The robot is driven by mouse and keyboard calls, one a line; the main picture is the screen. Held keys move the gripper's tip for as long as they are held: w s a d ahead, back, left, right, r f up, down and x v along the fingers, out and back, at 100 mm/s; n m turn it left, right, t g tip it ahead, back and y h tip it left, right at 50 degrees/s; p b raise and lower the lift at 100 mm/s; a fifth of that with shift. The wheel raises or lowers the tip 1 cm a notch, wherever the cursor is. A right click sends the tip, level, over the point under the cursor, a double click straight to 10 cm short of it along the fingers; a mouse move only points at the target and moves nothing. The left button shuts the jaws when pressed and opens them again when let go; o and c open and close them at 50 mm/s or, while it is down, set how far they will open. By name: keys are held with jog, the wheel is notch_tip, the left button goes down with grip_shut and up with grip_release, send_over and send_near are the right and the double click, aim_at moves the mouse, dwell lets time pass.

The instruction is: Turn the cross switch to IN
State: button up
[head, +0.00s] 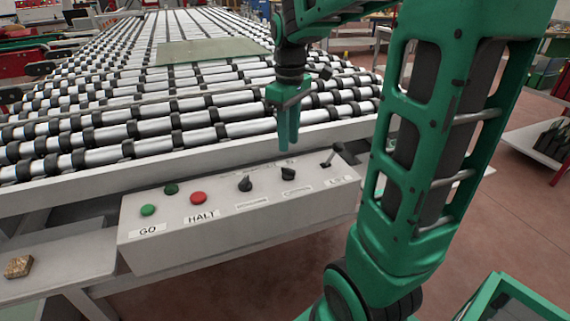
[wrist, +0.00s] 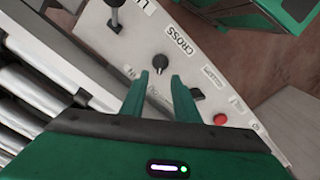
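The cross switch is a black knob (head: 288,173) on the sloping top of a light grey control box (head: 150,240). In the wrist view the knob (wrist: 160,65) lies beside the CROSS label, just beyond my fingertips and between their lines. My gripper (head: 288,143) points down above the knob, apart from it. In the wrist view my gripper (wrist: 160,77) shows two green fingers with an empty gap between them.
Left of the knob are another black knob (head: 245,183), a red HALT button (head: 198,198) and a green GO button (head: 148,210). Rollers (head: 190,110) carrying a glass sheet (head: 210,50) lie behind the box.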

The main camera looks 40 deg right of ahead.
aim_at(288, 168)
notch_tip(288, 168, down, 8)
jog(key=shift+f, duration=0.25)
grip_shut()
